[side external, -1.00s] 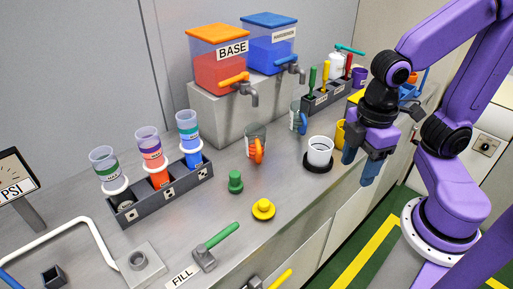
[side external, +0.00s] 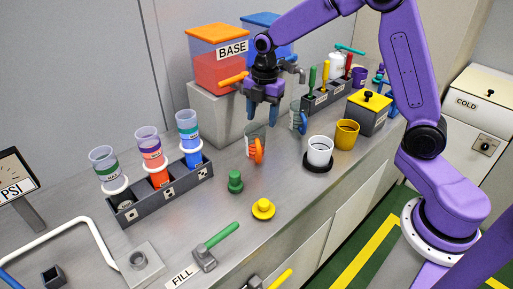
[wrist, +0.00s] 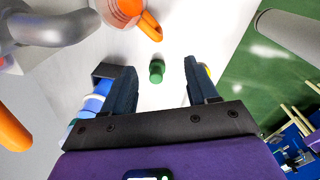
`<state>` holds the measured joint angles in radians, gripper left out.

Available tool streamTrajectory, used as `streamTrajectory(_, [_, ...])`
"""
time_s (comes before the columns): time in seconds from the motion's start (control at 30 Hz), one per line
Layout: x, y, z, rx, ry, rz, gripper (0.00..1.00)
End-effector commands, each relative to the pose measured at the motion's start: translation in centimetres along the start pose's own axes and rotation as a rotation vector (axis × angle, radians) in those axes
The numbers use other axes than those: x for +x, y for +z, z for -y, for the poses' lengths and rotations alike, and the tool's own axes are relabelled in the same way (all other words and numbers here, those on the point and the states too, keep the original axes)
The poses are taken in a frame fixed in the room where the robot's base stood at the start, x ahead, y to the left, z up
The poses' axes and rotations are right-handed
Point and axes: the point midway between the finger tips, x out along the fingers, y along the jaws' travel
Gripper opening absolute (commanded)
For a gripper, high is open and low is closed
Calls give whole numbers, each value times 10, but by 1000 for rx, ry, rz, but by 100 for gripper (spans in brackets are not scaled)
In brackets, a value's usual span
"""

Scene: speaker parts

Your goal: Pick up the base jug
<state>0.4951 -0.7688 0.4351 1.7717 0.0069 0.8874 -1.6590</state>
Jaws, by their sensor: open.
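The base jug (side external: 250,137) is a clear cup with an orange handle, standing upright on the grey bench in front of the BASE dispenser (side external: 218,65). My gripper (side external: 262,112) is open and empty, pointing down above the jug and near the dispenser's tap. In the wrist view the jug (wrist: 118,10) shows at the top edge, partly cut off, with its orange handle toward the picture's middle. It is not between my fingers (wrist: 161,82).
A clear jug with a blue handle (side external: 297,115) stands to the right. A white cup (side external: 320,150) and a yellow mug (side external: 346,134) are farther right. A rack (side external: 175,190) of tubes lies left. Green (side external: 235,182) and yellow (side external: 263,208) knobs stand in front.

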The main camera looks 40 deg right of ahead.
Motion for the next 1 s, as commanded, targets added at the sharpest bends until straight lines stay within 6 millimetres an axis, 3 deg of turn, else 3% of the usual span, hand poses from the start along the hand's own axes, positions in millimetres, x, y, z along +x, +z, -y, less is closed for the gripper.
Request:
streamTrajectory(0.17, [13,5,-3,-16,-2,0,58])
streamTrajectory(0.7, [109,4,-3,-15,-3,0,58])
streamTrajectory(1.0, [128,4,-4,-14,1,1,58])
